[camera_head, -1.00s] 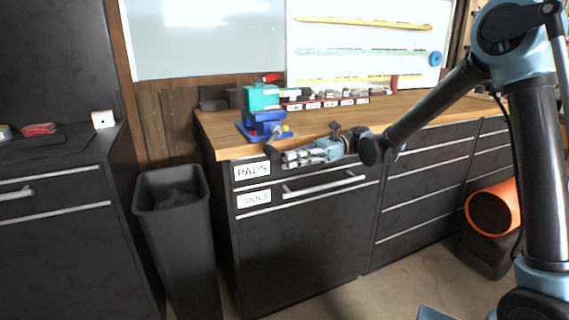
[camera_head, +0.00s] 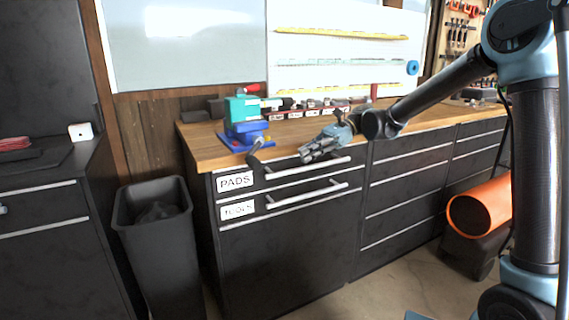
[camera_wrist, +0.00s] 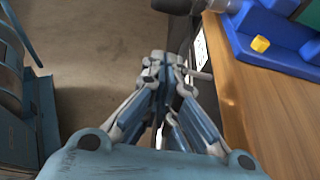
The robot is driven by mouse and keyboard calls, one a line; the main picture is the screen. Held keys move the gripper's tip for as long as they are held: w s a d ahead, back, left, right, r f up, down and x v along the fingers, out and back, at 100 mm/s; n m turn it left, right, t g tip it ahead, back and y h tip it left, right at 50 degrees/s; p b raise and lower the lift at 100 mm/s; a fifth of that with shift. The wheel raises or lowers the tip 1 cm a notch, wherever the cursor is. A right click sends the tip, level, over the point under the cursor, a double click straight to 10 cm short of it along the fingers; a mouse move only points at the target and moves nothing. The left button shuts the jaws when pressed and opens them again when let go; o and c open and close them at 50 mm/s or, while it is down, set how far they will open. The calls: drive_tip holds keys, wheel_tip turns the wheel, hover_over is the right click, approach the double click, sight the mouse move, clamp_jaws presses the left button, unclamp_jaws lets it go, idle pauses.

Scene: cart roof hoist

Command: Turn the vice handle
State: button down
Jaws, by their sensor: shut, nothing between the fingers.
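The vice (camera_head: 245,133) stands on the front left corner of the wooden workbench, with a blue base and a teal block at its top. Its grey handle (camera_head: 256,152) sticks out over the bench's front edge. In the wrist view the vice's blue base (camera_wrist: 262,40) is at the top right, and a dark grey rounded part (camera_wrist: 188,5), probably of the handle, is cut off by the top edge. My gripper (camera_head: 304,156) is shut and empty, in front of the bench edge, to the right of the handle and apart from it. Its closed fingers show in the wrist view (camera_wrist: 166,62).
The wooden worktop (camera_head: 290,135) carries a row of small labelled items (camera_head: 310,110) at the back. Drawer handles (camera_head: 305,168) stick out below my gripper. A dark bin (camera_head: 157,215) stands left of the bench. An orange cylinder (camera_head: 480,208) is at the right.

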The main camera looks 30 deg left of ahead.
sight(254, 150)
drive_tip(key=s+r+x, duration=0.1)
drive_tip(key=r+x, duration=0.1)
drive_tip(key=x, duration=1)
drive_tip(key=shift+s+a+r, duration=0.15)
drive_tip(key=shift+a+r, duration=0.1)
drive_tip(key=shift+a, duration=0.15)
drive_tip(key=shift+s+a, duration=0.1)
drive_tip(key=shift+s, duration=0.05)
